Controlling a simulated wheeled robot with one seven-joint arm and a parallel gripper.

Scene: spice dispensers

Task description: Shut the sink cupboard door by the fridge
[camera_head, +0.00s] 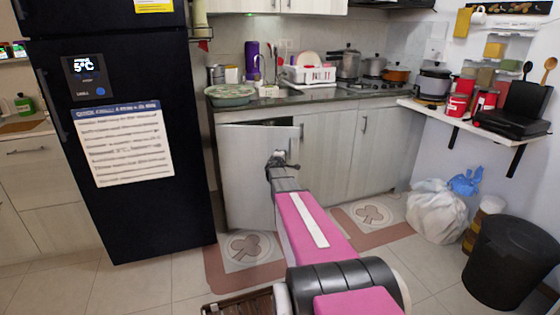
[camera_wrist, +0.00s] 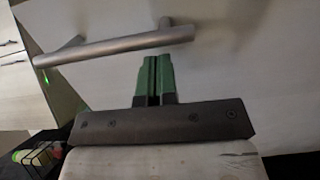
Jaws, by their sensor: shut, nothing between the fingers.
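The sink cupboard door (camera_head: 248,178) is a pale grey panel just right of the black fridge (camera_head: 125,190). It stands ajar, with a dark gap along its top edge. My gripper (camera_head: 279,157) is in front of the door near its right side. In the wrist view, my gripper's green fingertips (camera_wrist: 154,60) are together and empty, pointing at the pale door surface (camera_wrist: 245,60). A metal bar handle (camera_wrist: 115,46) lies just beyond and to the left of the fingertips. I cannot tell whether the fingertips touch the door.
A counter (camera_head: 300,97) with dishes and pots runs above the cupboards. More closed cupboard doors (camera_head: 372,150) are to the right. Patterned mats (camera_head: 245,250) lie on the floor. A white bag (camera_head: 437,210) and black bin (camera_head: 515,260) stand at the right.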

